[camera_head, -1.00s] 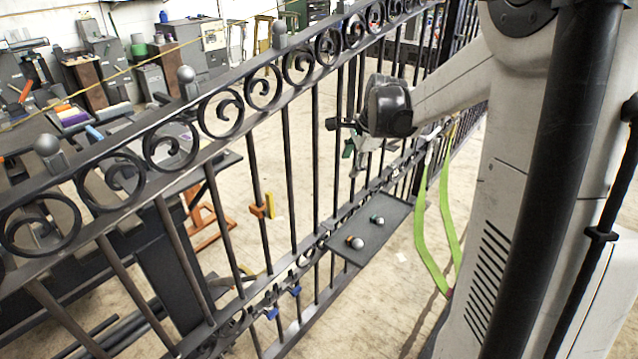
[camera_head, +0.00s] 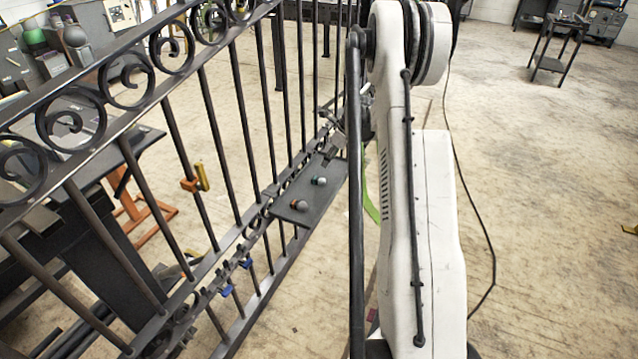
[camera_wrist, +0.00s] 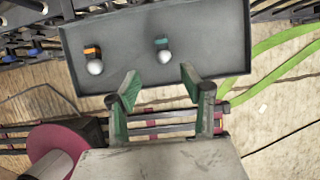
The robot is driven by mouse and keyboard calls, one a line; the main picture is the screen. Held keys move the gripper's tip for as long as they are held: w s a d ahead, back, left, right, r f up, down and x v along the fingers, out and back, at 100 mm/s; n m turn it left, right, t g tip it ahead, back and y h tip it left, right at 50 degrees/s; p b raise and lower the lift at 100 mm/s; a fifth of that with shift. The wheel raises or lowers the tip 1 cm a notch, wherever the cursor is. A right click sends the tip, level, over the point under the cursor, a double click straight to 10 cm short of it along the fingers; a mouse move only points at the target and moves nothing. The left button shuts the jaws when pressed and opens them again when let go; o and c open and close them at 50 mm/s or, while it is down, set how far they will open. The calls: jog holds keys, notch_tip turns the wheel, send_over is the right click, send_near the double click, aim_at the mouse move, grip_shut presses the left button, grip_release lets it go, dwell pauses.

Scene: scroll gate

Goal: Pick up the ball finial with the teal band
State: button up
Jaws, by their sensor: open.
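The ball finial with the teal band (camera_wrist: 163,54) lies on a dark grey tray (camera_wrist: 210,25) in the wrist view, its pale ball toward my gripper. A second ball finial, with an orange band (camera_wrist: 94,62), lies to its left. My gripper (camera_wrist: 159,78) is open and empty, its green-sided fingers pointing at the tray's near edge. The teal finial appears between the fingertip lines, just beyond them. In the head view, the teal-banded finial (camera_head: 319,181) is farther along the tray than the orange-banded one (camera_head: 299,204). My arm partly hides the gripper there.
A dark iron gate with scrolls (camera_head: 125,80) and upright bars runs along the tray's left side. Green straps (camera_wrist: 270,70) hang right of the tray. The floor at right is mostly clear.

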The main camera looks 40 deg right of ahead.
aim_at(317, 178)
jog(key=b+x, duration=0.1)
jog(key=x, duration=0.6)
jog(key=shift+w+f+b, duration=0.1)
jog(key=shift+f+b, duration=0.2)
jog(key=shift+b, duration=0.05)
jog(key=b+x, duration=0.2)
jog(key=x, duration=0.3)
jog(key=shift+w+d, duration=0.1)
jog(key=shift+d, duration=0.05)
grip_shut()
